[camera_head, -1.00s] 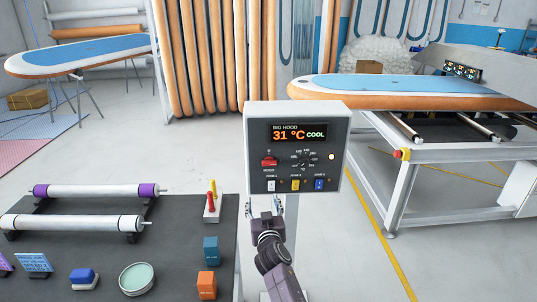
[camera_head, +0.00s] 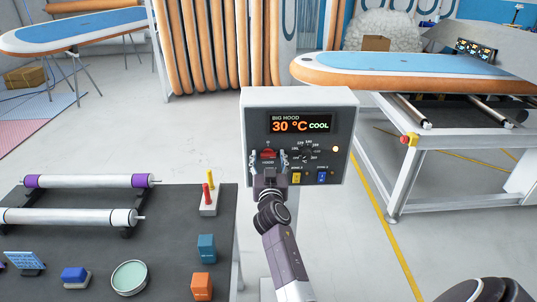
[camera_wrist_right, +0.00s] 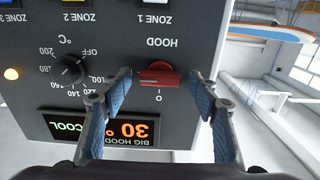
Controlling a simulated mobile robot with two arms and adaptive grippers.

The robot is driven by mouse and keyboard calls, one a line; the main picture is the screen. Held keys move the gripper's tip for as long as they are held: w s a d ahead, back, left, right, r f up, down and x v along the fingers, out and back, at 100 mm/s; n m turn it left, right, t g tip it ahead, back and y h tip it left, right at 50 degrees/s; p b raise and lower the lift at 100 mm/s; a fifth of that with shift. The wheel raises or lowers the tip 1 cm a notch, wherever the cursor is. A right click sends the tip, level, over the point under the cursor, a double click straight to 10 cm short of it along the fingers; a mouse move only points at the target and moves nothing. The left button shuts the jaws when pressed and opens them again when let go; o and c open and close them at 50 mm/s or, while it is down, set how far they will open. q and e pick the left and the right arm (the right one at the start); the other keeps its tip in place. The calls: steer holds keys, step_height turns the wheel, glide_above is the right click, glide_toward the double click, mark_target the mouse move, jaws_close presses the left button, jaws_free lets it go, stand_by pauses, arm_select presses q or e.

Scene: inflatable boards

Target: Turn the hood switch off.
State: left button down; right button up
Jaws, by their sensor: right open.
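The red hood switch (camera_head: 268,154) is on the left of the dark front panel of the control box (camera_head: 347,115). In the right wrist view, which is upside down, the red switch (camera_wrist_right: 158,75) lies under the word HOOD with a 0 mark on its other side. My right gripper (camera_head: 268,160) is in front of the panel. Its open fingers (camera_wrist_right: 160,97) stand on either side of the switch with gaps to it; they are not closed on it. The display (camera_head: 301,124) reads 30 °C COOL. My left gripper is not in view.
A temperature knob (camera_head: 306,152) and a lit amber lamp (camera_head: 335,149) are beside the switch. Zone switches, yellow (camera_head: 296,178) and blue (camera_head: 321,177), sit below. A dark table (camera_head: 165,225) with rollers and small blocks stands left. An orange-edged board (camera_head: 400,85) lies behind right.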

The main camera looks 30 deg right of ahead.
steer(key=shift+s+a, duration=0.15)
steer(key=shift+r, duration=0.1)
steer(key=shift+c, duration=2.4)
steer(key=c, duration=0.5)
steer(key=shift+c, duration=0.9)
steer(key=shift+n, duration=0.4)
steer(key=n+b, duration=0.1)
steer(key=n, duration=0.2)
steer(key=shift+n, duration=0.4)
steer(key=n, duration=0.3)
steer(key=shift+n+b, duration=0.3)
steer(key=n, duration=0.4)
steer(key=shift+a+n, duration=0.1)
steer(key=shift+n, duration=0.2)
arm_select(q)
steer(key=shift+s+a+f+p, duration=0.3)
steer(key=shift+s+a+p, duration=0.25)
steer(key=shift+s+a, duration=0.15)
arm_select(e)
steer(key=n, duration=0.5)
steer(key=shift+n, duration=0.3)
